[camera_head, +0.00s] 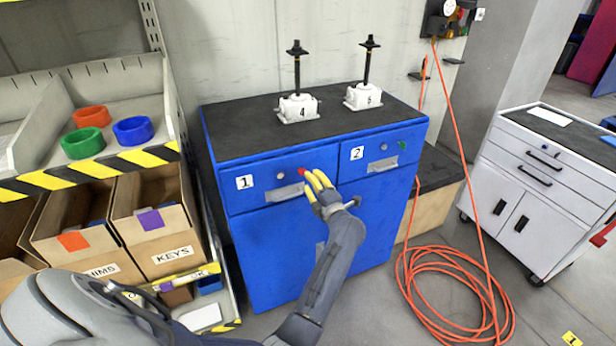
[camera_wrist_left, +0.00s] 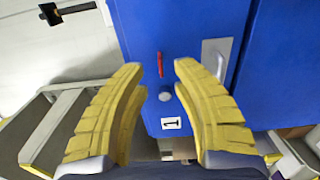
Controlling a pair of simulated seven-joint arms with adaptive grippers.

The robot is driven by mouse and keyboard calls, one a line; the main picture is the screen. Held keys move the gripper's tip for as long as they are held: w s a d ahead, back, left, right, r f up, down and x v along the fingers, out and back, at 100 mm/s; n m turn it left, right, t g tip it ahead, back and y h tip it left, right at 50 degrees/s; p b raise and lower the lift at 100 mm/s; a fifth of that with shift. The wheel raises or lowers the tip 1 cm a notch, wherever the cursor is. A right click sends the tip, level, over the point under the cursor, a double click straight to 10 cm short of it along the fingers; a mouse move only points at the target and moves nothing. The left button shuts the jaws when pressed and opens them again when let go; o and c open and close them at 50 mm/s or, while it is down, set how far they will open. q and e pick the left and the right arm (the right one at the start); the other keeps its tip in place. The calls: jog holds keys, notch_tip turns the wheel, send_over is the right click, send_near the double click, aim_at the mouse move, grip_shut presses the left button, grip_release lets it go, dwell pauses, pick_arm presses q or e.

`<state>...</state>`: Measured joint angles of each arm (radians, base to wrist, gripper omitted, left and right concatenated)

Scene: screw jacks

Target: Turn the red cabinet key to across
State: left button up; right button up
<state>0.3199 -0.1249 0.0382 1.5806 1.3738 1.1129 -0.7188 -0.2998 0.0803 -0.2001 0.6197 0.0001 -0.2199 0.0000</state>
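The blue cabinet (camera_head: 300,245) has a small red key (camera_head: 301,171) on the front of drawer 1, right of a round grey knob (camera_head: 280,176). In the left wrist view the red key (camera_wrist_left: 160,65) is a thin bar, long side running up the picture, in line with the knob (camera_wrist_left: 165,96). My left gripper (camera_head: 318,181) is in front of drawer 1, close to the key. Its yellow fingers (camera_wrist_left: 157,68) are open, one on each side of the key with gaps, and hold nothing. How far the tips are from the drawer face is unclear. My right gripper is not in view.
Drawer 2 carries a green key (camera_head: 402,145). Two screw jacks (camera_head: 297,108) (camera_head: 363,96) stand on the cabinet top. Shelving with cardboard boxes (camera_head: 160,220) is at left. An orange hose (camera_head: 455,290) lies coiled at right, before a white tool cart (camera_head: 540,180).

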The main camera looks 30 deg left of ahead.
pick_arm(q)
jog(key=shift+v, duration=0.8)
